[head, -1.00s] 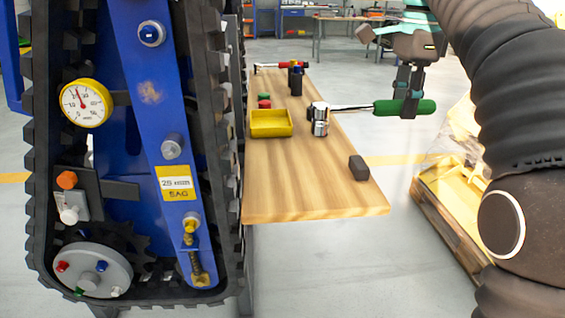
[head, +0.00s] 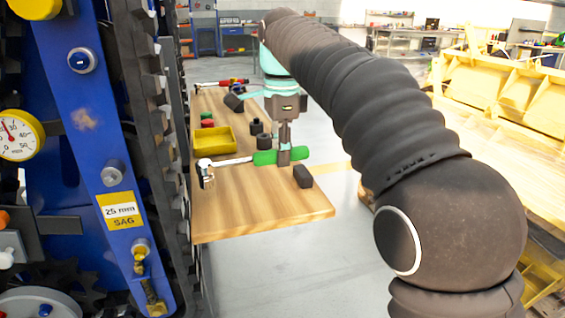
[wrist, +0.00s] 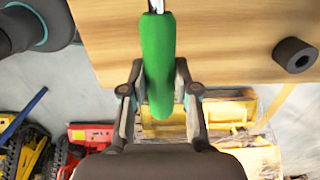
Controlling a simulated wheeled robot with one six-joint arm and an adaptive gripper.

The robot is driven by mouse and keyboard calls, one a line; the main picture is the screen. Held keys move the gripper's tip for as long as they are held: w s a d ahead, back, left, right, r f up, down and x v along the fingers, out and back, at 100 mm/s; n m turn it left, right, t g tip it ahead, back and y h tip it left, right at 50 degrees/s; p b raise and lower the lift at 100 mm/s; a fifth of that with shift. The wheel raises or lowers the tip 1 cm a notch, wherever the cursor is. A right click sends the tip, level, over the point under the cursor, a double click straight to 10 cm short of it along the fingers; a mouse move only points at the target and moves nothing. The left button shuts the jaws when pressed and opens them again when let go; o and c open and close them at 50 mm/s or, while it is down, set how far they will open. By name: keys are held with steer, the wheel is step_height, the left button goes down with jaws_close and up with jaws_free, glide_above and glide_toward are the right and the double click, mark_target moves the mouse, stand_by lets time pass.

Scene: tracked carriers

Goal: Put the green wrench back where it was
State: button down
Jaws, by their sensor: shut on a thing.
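The green wrench has a green handle (head: 265,158) and a chrome shaft ending in a chrome socket head (head: 205,173) at the left. My gripper (head: 285,147) is shut on the green handle, over the right part of the wooden table (head: 250,205). In the wrist view the handle (wrist: 158,45) lies between my two fingers (wrist: 159,85), across the table's edge. I cannot tell whether the wrench head touches the tabletop.
A yellow tray (head: 213,141) lies behind the wrench. Black sockets (head: 257,127) stand beside it, and a dark block (head: 303,176) sits near the right edge. A red-handled wrench (head: 233,82) lies at the far end. A blue tracked carrier (head: 75,130) stands close on the left.

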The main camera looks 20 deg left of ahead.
step_height(320, 180, down, 3)
steer(key=shift+r+b, duration=0.15)
steer(key=shift+b, duration=0.55)
steer(key=c, duration=0.9)
jaws_free()
step_height(320, 180, up, 7)
steer(key=shift+r+p, duration=0.1)
steer(key=shift+p, duration=0.6)
steer(key=shift+r, duration=0.25)
